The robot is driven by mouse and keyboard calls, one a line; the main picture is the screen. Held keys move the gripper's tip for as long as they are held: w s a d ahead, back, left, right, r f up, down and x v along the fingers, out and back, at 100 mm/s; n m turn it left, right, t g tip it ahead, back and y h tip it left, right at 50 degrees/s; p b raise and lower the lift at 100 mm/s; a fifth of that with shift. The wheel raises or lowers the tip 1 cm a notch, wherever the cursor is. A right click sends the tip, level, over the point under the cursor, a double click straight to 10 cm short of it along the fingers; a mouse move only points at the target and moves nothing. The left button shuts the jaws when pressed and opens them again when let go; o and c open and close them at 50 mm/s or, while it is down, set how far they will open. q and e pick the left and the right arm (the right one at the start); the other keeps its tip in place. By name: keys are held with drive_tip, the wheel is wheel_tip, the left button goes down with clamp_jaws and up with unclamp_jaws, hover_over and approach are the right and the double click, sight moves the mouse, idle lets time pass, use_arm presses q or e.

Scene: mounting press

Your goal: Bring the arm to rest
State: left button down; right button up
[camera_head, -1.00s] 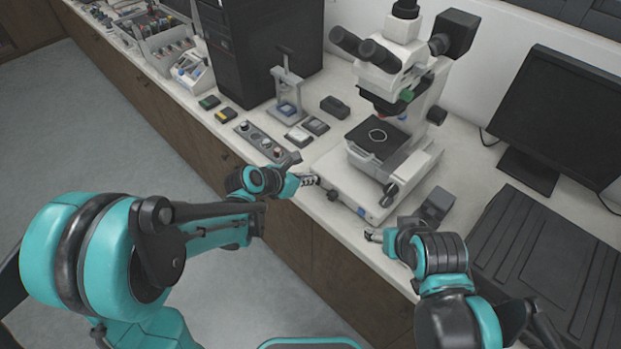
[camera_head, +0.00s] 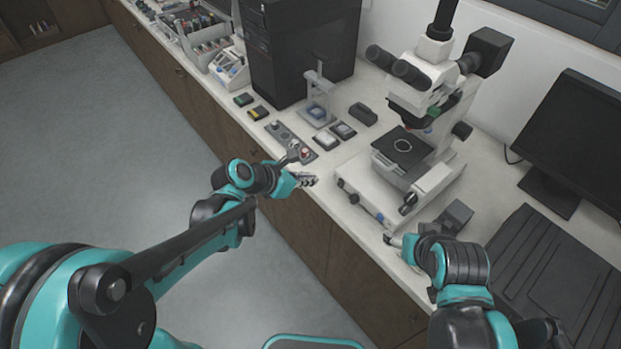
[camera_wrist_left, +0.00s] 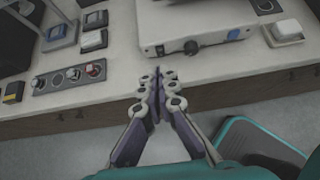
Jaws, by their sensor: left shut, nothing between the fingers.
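My left gripper (camera_head: 308,179) is at the counter's front edge in the head view, left of the microscope base. In the left wrist view its two fingers (camera_wrist_left: 157,90) are together, with nothing between them. The mounting press (camera_head: 318,95) stands farther back, beside the black computer tower, apart from my left gripper. My right gripper (camera_head: 389,239) is low at the front of the microscope base, mostly hidden by its own wrist. Its finger gap is too small to judge.
The white microscope (camera_head: 425,80) stands on the counter. A strip with several round pieces (camera_head: 290,140) lies near the left gripper; it also shows in the left wrist view (camera_wrist_left: 70,77). A black computer tower (camera_head: 290,50) is behind. The floor (camera_head: 110,140) in front is clear.

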idle(0.3)
use_arm(q)
drive_tip(key=s+a+r+m+y, duration=0.1)
drive_tip(key=s+a+m+y, duration=0.2)
drive_tip(key=m, duration=1)
drive_tip(key=s+a+r+m+y, duration=0.1)
drive_tip(key=s+a+m+y, duration=0.3)
drive_tip(key=s+a+m, duration=0.5)
drive_tip(key=s+m, duration=0.4)
drive_tip(key=m, duration=0.1)
drive_tip(key=shift+s+r, duration=0.15)
drive_tip(key=shift+r, duration=0.15)
